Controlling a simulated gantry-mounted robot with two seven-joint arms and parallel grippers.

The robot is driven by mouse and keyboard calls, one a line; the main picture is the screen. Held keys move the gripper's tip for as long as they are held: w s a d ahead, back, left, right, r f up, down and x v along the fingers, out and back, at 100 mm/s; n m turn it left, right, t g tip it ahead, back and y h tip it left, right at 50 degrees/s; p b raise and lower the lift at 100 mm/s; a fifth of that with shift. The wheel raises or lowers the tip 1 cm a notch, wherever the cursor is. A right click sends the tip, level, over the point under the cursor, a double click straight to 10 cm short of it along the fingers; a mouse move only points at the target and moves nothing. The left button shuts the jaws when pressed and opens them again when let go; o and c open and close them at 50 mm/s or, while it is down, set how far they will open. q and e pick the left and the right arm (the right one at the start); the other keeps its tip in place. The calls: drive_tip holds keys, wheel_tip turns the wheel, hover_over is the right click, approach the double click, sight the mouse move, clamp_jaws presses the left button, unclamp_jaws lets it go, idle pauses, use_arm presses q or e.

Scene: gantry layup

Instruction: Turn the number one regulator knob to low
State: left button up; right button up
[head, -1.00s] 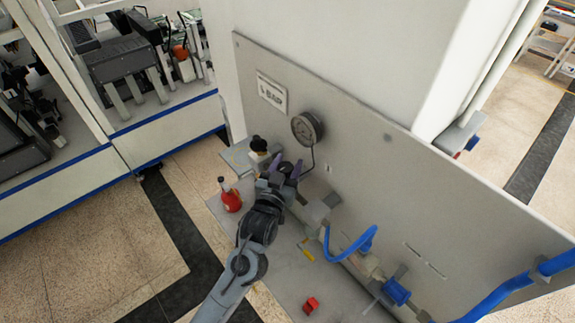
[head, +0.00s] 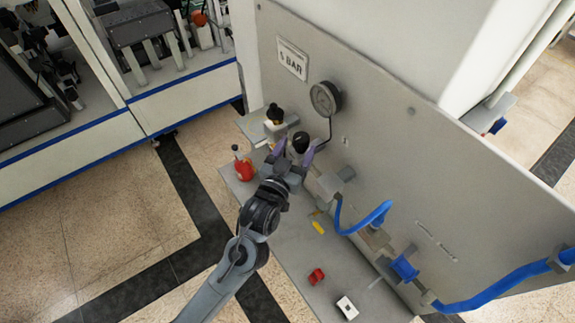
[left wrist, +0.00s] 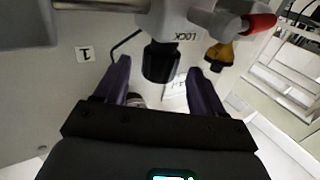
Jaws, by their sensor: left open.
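The black regulator knob (head: 300,141) stands by the panel, below the round gauge (head: 325,98). In the left wrist view the knob (left wrist: 160,62) lies between my purple fingers, with a gap visible on each side. A "1" label (left wrist: 85,54) and the word LOCK (left wrist: 189,37) are near it; the knob's exact setting cannot be read. My left gripper (head: 293,151) is open around the knob in the head view. It also shows open in the left wrist view (left wrist: 158,67). My right gripper is not in view.
A black-topped yellowish part (head: 274,122) and a red bottle-like object (head: 243,168) are close to my left gripper. A "5 BAR" sign (head: 292,60) is on the panel. Blue hose (head: 367,217) runs right. Small red (head: 316,276) and white (head: 347,307) blocks lie on the shelf.

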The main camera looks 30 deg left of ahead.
use_arm(q)
drive_tip(key=s+b, duration=0.1)
drive_tip(key=s, duration=0.4)
drive_tip(key=shift+s, duration=0.35)
drive_tip(key=s+a+f+g+p, duration=0.1)
drive_tip(key=s+f+g+p, duration=0.2)
drive_tip(key=s, duration=0.5)
drive_tip(key=s+a+f+m+g+p, duration=0.1)
drive_tip(key=s+f+g+p, duration=0.1)
drive_tip(key=s+g+p, duration=0.2)
drive_tip(key=s+a+f+m+g+p, duration=0.1)
drive_tip(key=s+f+g+p, duration=0.2)
drive_tip(key=s+g, duration=0.4)
drive_tip(key=s+p, duration=0.1)
drive_tip(key=s, duration=0.4)
drive_tip(key=shift+a+f+h, duration=0.3)
drive_tip(key=shift+a+h, duration=0.05)
drive_tip(key=shift+h, duration=0.05)
